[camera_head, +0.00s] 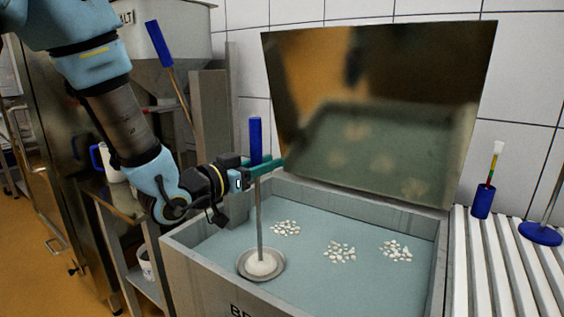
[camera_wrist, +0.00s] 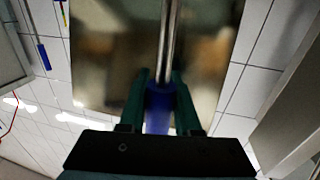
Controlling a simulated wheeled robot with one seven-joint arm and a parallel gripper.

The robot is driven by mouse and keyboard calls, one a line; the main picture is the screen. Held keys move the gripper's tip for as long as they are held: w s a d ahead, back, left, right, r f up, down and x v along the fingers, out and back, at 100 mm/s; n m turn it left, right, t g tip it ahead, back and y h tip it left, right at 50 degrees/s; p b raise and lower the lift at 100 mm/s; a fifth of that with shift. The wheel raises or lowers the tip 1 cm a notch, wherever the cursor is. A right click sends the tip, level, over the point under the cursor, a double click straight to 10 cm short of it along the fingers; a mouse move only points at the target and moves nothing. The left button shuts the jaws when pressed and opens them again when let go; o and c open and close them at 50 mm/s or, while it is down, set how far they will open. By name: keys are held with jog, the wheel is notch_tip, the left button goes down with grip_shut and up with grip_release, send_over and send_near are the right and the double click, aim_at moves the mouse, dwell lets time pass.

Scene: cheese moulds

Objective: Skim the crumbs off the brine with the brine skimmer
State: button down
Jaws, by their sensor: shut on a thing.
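My gripper (camera_head: 265,168) is shut on the brine skimmer's blue handle (camera_head: 255,134), also seen between the green fingers in the wrist view (camera_wrist: 158,100). The skimmer's thin metal rod hangs upright to its round disc (camera_head: 261,264), which is at the left front of the brine (camera_head: 310,275). A pale heap lies on the disc. I cannot tell whether the disc touches the brine. Three clusters of white crumbs lie on the brine: one at the back left (camera_head: 285,228), one in the middle (camera_head: 340,251) and one at the right (camera_head: 396,251).
The grey brine tank (camera_head: 202,292) has raised walls around the brine. Its shiny lid (camera_head: 385,110) stands open behind. A slatted white rack (camera_head: 497,275) at right holds a blue-based brush (camera_head: 482,201) and a blue round-based tool (camera_head: 540,234). A salt hopper (camera_head: 170,75) stands back left.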

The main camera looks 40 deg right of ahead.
jog(key=shift+w+a+p, duration=0.75)
jog(key=shift+w+a, duration=0.1)
jog(key=shift+w, duration=2.4)
jog(key=shift+w+d+p, duration=1.1)
jog(key=shift+d+p, duration=0.05)
jog(key=shift+d, duration=7.7)
jog(key=s+d+b, duration=0.4)
jog(key=s+b, duration=0.1)
jog(key=s, duration=0.9)
jog(key=s+d+b, duration=0.5)
jog(key=s, duration=0.8)
jog(key=shift+s+a+r+p, duration=0.15)
jog(key=shift+r+p, duration=1.25)
jog(key=shift+r, duration=1.9)
jog(key=shift+a+r+p, duration=0.1)
jog(key=shift+r+p, duration=1.25)
jog(key=shift+r, duration=1.9)
jog(key=shift+a, duration=0.1)
